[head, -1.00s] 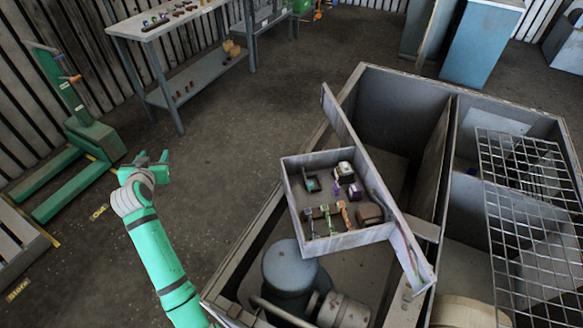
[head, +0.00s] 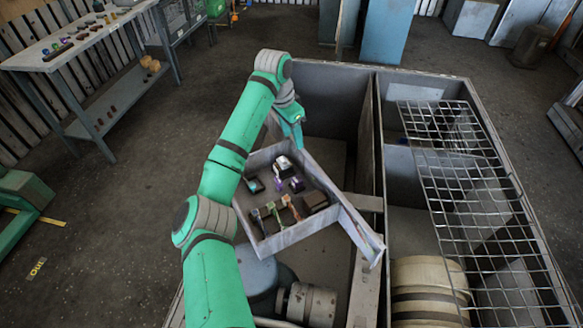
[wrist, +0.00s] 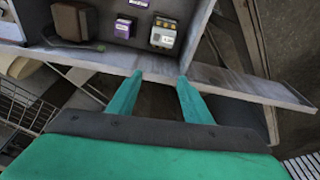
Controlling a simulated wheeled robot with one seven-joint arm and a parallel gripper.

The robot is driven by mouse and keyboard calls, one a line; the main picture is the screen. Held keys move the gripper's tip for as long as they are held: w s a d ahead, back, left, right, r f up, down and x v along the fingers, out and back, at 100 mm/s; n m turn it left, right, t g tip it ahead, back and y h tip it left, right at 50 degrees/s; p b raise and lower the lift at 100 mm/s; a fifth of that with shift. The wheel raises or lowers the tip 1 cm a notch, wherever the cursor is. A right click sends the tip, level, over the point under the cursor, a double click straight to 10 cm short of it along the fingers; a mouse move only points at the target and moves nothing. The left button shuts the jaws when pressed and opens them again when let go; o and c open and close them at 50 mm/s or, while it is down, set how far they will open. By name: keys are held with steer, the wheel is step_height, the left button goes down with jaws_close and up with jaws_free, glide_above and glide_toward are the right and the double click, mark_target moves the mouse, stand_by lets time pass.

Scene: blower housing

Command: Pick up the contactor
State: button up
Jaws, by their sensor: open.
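A shallow grey tray (head: 285,238) holds several small parts. I cannot tell for certain which part is the contactor. My gripper (wrist: 161,80) is open and empty, its fingertips by the tray wall near the pale block, not touching any part. In the head view the gripper (head: 292,132) is behind the tray's back edge, partly hidden.
The tray sits over a large grey housing (head: 345,75) with deep compartments. A long plate (head: 360,232) runs along the tray's right side. A wire grid (head: 465,190) covers the right compartments. A brown block (head: 315,200) and green and orange parts (head: 283,206) fill the tray's front.

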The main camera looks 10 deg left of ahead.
steer(key=d+g, duration=0.1)
steer(key=d, duration=0.2)
steer(key=m+g+y, duration=0.1)
steer(key=y, duration=0.1)
glide_above(283, 161)
steer(key=shift+s+d+f, duration=0.1)
steer(key=shift+s+f, duration=0.05)
steer(key=shift+f, duration=0.15)
step_height(283, 161, down, 10)
steer(key=shift+f, duration=0.1)
steer(key=c, duration=0.8)
